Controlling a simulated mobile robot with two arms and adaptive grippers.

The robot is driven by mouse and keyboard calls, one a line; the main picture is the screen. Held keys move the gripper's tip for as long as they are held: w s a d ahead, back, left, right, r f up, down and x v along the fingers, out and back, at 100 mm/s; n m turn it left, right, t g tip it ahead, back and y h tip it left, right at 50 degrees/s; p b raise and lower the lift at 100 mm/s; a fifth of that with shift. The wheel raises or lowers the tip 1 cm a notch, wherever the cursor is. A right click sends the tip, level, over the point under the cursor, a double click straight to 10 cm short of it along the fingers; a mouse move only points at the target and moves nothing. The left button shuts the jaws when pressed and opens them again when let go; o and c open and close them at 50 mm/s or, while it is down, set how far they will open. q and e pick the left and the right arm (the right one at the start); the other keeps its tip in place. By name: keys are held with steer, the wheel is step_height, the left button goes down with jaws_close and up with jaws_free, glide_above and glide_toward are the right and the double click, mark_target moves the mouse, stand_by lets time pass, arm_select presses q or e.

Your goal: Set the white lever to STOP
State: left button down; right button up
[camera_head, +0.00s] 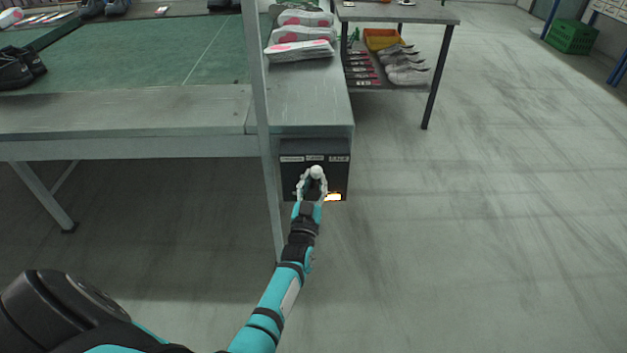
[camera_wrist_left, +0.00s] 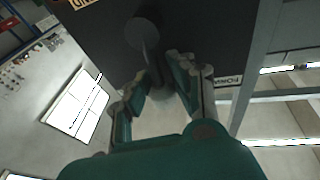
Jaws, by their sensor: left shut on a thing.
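The white lever (camera_head: 316,171) has a round knob and stands out from a dark control box (camera_head: 337,178) under the end of the bench. Several small labels run along the top of the box, too small to read here. My left gripper (camera_head: 312,184) is at the lever, its two fingers on either side of it. In the left wrist view the lever (camera_wrist_left: 142,34) shows as a grey knob on a stem, and my left gripper (camera_wrist_left: 162,84) is shut on the stem below the knob. My right gripper is out of view.
The green conveyor bench (camera_head: 160,60) lies ahead and left, with a thin upright post (camera_head: 262,110) close beside my left arm. A shelf table with shoes (camera_head: 405,70) stands behind; the floor to the right is clear.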

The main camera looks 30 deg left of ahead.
arm_select(q)
steer(key=c, duration=1)
jaws_free()
steer(key=shift+s, duration=0.1)
steer(key=v, duration=1.2)
